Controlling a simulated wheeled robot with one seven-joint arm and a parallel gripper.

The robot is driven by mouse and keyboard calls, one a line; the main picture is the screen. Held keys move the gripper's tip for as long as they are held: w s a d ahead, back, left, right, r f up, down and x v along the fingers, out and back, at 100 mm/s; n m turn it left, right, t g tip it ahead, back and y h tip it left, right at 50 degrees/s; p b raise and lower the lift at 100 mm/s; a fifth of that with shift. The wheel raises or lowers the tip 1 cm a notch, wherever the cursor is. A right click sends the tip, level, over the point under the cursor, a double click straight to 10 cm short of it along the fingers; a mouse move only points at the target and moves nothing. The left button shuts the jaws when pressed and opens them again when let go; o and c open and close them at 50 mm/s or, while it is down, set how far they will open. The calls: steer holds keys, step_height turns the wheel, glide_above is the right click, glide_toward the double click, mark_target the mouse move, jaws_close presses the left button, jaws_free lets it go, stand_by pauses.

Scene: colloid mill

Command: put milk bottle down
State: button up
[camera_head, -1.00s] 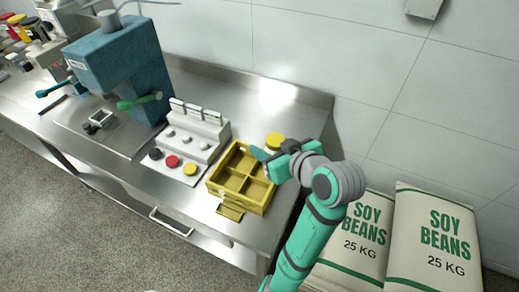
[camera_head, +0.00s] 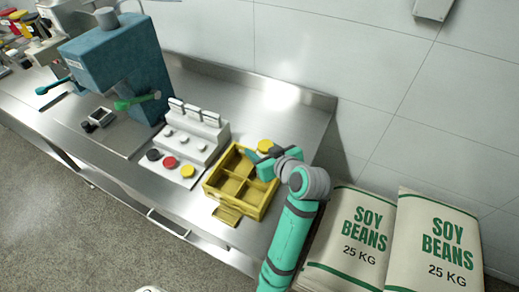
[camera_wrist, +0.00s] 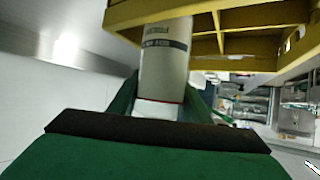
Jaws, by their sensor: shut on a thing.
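The milk bottle is white with a yellow cap (camera_head: 265,146) and shows at the back right corner of the yellow crate (camera_head: 213,187) in the head view. My gripper (camera_head: 261,156) is shut on it, and its green fingers hide most of the bottle there. In the wrist view the white bottle body (camera_wrist: 165,62) with dark print stands between my green fingers (camera_wrist: 160,105). The bottle overlaps the yellow crate frame (camera_wrist: 205,35) there. I cannot tell whether its base is inside a compartment or touching the crate.
The crate's front compartments look empty. A white control panel (camera_head: 200,135) with coloured buttons stands left of the crate, and the teal mill (camera_head: 115,65) farther left. Soy bean sacks (camera_head: 355,235) stand at the right. The steel counter behind the crate is bare.

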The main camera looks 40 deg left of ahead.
steer(key=shift+s+a, duration=0.1)
steer(key=shift+s, duration=0.05)
steer(key=shift+f, duration=0.15)
steer(key=shift+f, duration=0.35)
steer(key=shift+f, duration=0.15)
steer(key=o, duration=1.2)
steer(key=shift+o, duration=0.2)
